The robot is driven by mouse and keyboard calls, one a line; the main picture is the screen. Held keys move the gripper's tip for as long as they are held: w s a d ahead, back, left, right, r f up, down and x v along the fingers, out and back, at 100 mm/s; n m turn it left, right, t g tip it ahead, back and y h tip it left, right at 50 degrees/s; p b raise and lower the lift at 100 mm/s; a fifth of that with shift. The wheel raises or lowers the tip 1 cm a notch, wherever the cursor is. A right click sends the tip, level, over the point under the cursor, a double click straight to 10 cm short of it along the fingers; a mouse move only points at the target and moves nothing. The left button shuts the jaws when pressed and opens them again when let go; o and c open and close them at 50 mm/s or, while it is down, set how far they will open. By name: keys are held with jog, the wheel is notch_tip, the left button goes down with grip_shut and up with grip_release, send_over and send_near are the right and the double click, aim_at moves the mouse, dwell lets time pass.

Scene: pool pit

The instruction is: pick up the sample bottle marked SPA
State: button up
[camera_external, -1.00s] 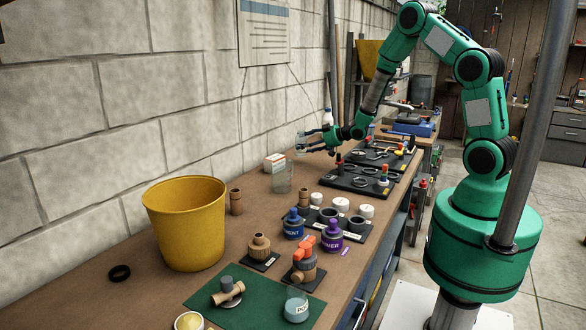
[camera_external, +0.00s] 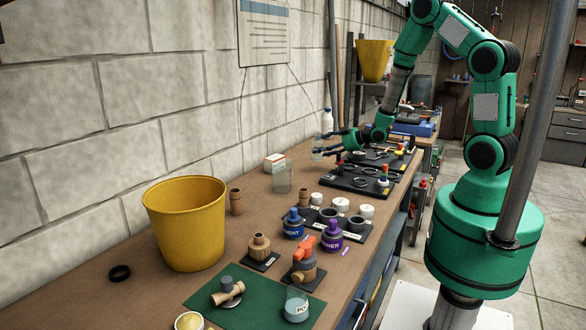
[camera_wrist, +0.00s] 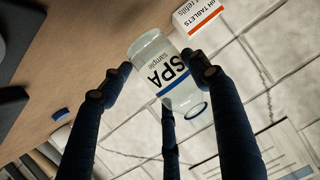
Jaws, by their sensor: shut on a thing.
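The sample bottle marked SPA (camera_wrist: 165,72) is a clear bottle with a white label, black letters and a blue band. In the wrist view it sits between the dark fingers of my gripper (camera_wrist: 158,85), which is shut on it. In the external view my gripper (camera_external: 326,146) holds the bottle (camera_external: 318,149) above the bench, at the back near the wall. The bottle is small there and its label cannot be read.
A clear empty-looking beaker (camera_external: 282,177) and a white and orange box (camera_external: 275,163) stand nearby on the bench. A white bottle (camera_external: 327,119) stands behind. Dark tool trays (camera_external: 350,187) lie right of my gripper. A yellow bucket (camera_external: 186,225) stands front left.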

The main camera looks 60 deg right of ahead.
jog(key=shift+s+a+r+p, duration=0.1)
jog(key=shift+s+a, duration=0.1)
jog(key=shift+s, duration=0.65)
jog(key=shift+s+a+r+p, duration=0.1)
jog(key=shift+s+a, duration=0.15)
jog(key=shift+s, duration=0.55)
jog(key=shift+s+a+r+p, duration=0.1)
jog(key=shift+s+a, duration=0.1)
jog(key=shift+s, duration=0.65)
jog(key=shift+s, duration=0.1)
